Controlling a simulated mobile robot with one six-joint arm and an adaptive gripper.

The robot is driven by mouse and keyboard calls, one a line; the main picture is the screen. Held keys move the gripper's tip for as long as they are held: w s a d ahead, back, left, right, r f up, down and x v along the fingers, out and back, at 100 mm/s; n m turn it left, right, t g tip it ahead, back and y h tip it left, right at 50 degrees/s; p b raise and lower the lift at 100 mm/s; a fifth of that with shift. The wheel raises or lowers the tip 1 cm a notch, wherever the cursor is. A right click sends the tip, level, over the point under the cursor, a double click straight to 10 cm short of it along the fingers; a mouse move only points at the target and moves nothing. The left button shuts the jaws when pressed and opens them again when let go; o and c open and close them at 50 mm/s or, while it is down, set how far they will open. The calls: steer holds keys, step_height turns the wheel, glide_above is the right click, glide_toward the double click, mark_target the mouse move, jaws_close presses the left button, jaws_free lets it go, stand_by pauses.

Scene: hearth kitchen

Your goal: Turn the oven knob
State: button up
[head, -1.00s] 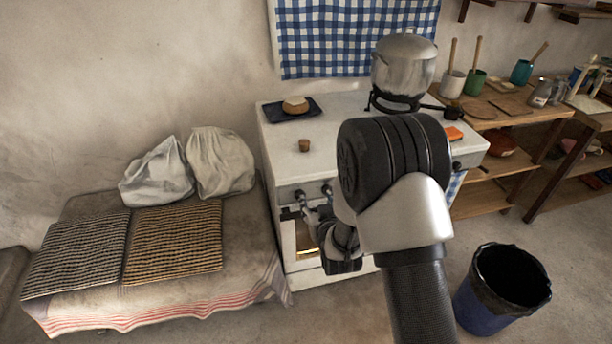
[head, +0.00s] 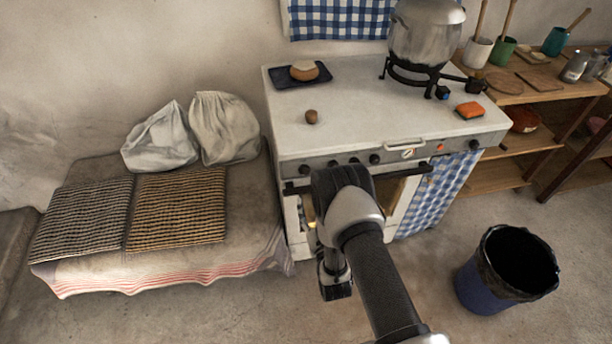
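The white oven (head: 335,95) stands against the wall, with a row of dark round knobs along its front panel. The knobs I can make out are at the left end (head: 304,169), the middle (head: 332,163), and farther right (head: 375,158). Another dark knob (head: 474,144) sits at the panel's right end, past a round gauge (head: 408,154). My arm crosses in front of the oven door and covers part of it. My gripper (head: 322,245) is low in front of the oven, below the knobs and apart from them. Its fingers are mostly hidden by my arm.
A large pot (head: 427,35) on a black burner, an orange sponge (head: 469,110), a dark tray (head: 285,81) with a bread-like item and a small brown object (head: 311,117) are on the oven top. A bench (head: 255,205) is left; a blue bin (head: 475,290) is right.

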mark_target(305, 173)
steer(key=b+x, duration=0.3)
steer(key=x, duration=1)
steer(key=shift+c, duration=0.3)
steer(key=shift+f, duration=0.1)
steer(key=c, duration=1)
